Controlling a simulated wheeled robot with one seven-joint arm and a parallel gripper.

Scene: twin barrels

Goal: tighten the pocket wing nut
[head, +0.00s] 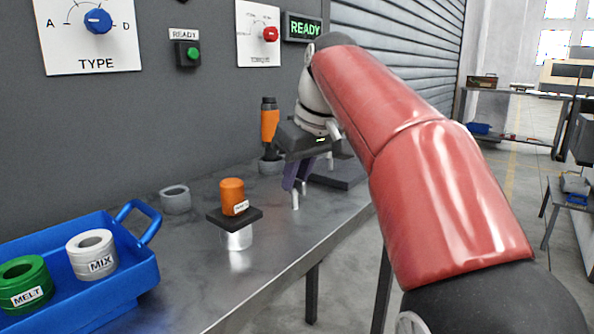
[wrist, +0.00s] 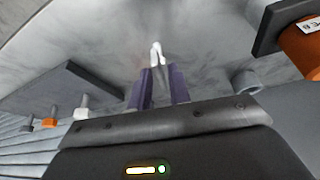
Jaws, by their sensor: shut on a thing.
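My gripper (head: 297,200) hangs low over the metal bench, right of the orange cylinder.
The labelled orange cylinder (head: 232,196) stands on a dark square plate above a silver cylinder (head: 237,237). A grey ring (head: 175,199), an orange-handled tool (head: 269,125), a dark block (head: 338,178) and a blue tray (head: 140,272) are on the bench (head: 205,285). The wall panel stands behind.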

